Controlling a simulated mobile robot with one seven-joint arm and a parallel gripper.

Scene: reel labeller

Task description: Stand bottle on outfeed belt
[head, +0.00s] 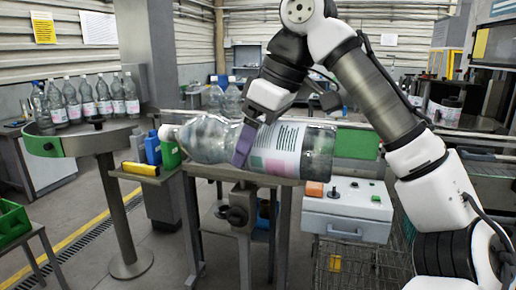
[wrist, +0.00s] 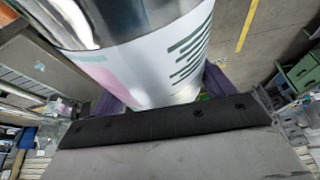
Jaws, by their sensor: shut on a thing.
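A large clear bottle with a white, pink and green label (head: 272,150) lies on its side in the air, cap (head: 168,133) to the left and base to the right. My gripper (head: 246,146), with purple fingers, is shut around it near the left end of the label. The bottle seems to be above the dark-topped table; the gap cannot be told. In the wrist view the bottle (wrist: 160,45) fills the upper middle between the purple fingers. A round table with a green-edged rim (head: 44,146) at left bears several upright bottles (head: 100,97). Which surface is the outfeed belt is unclear.
A white control box with buttons (head: 348,205) is at the right, above a wire cart (head: 345,265). More bottles (head: 232,98) stand behind the held one. A green crate (head: 12,222) is at far left.

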